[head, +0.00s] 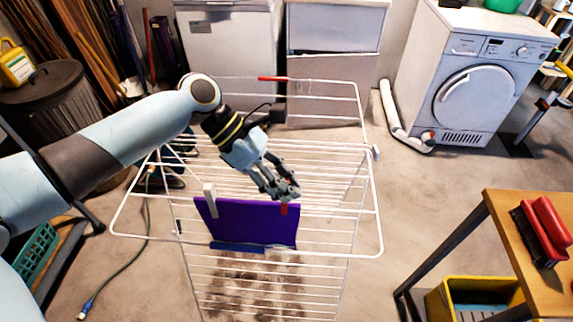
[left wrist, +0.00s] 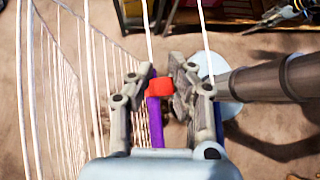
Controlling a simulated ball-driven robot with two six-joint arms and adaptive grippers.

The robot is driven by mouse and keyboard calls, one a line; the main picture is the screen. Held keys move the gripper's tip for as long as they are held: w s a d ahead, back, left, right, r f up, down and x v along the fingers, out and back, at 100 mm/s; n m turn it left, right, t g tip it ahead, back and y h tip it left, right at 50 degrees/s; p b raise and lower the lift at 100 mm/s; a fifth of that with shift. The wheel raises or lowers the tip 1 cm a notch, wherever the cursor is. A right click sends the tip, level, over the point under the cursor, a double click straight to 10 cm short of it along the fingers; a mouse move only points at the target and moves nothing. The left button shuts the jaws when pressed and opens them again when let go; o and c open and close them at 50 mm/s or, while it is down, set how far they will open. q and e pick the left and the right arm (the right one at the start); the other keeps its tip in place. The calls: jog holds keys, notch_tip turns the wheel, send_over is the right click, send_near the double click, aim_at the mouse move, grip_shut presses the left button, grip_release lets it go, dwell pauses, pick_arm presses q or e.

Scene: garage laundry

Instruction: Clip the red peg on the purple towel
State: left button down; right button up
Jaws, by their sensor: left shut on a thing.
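The purple towel (head: 250,224) hangs over the near bars of the white drying rack. A pale peg (head: 210,199) sits at the left of its top edge. My left gripper (head: 287,195) is shut on the red peg (head: 284,209) at the right end of the towel's top edge. In the left wrist view the red peg (left wrist: 156,88) shows between the fingers, with a purple strip of towel (left wrist: 155,122) just below it. I cannot tell whether the peg's jaws straddle the cloth. My right gripper is in neither view.
The drying rack (head: 381,235) fills the middle, its far bars bare except for a red piece (head: 273,78). A wooden table (head: 505,225) with red items stands at right, a yellow bin (head: 445,302) beneath. A washing machine (head: 482,85) is behind. Floor right of the rack is clear.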

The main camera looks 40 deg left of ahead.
pick_arm(q)
jog(key=shift+f, duration=1.55)
jog(key=c, duration=1.2)
grip_release()
jog(key=v, duration=1.2)
